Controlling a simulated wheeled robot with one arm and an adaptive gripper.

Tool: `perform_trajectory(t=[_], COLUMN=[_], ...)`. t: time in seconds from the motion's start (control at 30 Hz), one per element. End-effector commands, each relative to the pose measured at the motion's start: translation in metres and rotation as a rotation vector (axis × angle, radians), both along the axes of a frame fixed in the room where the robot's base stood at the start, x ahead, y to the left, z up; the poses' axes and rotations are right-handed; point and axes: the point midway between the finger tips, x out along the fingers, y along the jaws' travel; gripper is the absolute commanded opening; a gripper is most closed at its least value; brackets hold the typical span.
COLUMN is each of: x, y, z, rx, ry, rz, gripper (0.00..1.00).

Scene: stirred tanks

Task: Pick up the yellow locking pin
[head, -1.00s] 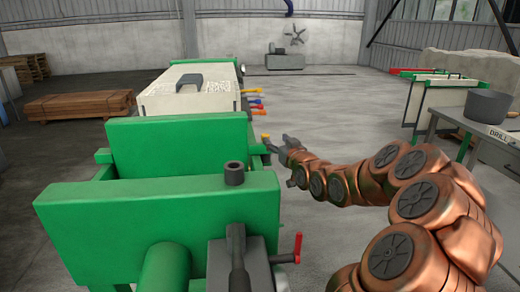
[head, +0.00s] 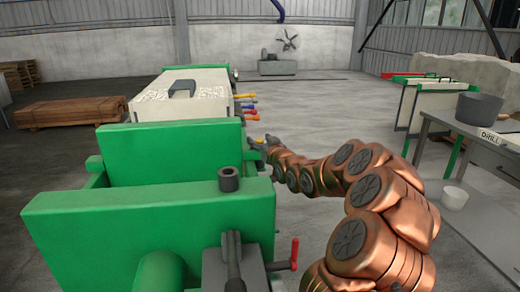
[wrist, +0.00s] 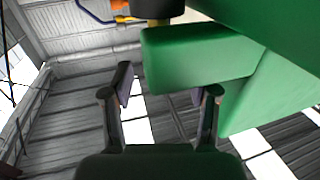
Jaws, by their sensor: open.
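My gripper (wrist: 165,92) is open and empty in the wrist view, its two dark fingers apart. A dark cylinder with a yellow part (wrist: 163,22), apparently the yellow locking pin, shows at the top edge beyond the fingertips, beside a green block (wrist: 195,62). It is partly cut off by the frame. In the head view my gripper (head: 264,144) is small, at the right side of the green frame (head: 170,150). A small yellow bit shows there, and the fingers partly hide it.
Coloured handles (head: 247,106) stick out from the white-topped tank (head: 180,95) farther back. A red-handled valve (head: 293,254) stands at the front. A table with a grey pot (head: 480,108) and a white bucket (head: 454,198) are at the right. The floor between is open.

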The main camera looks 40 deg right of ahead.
Motion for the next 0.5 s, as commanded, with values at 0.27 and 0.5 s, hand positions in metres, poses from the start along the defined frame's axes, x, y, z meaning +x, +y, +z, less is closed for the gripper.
perform_trajectory(t=[0.27,0.5], x=[0.0066,0.0062], y=[-0.0005,-0.0010], z=[-0.0004,-0.0005], rx=[0.000,0.000], ry=[0.001,0.001], rz=[0.001,0.000], gripper=[0.59,0.45])
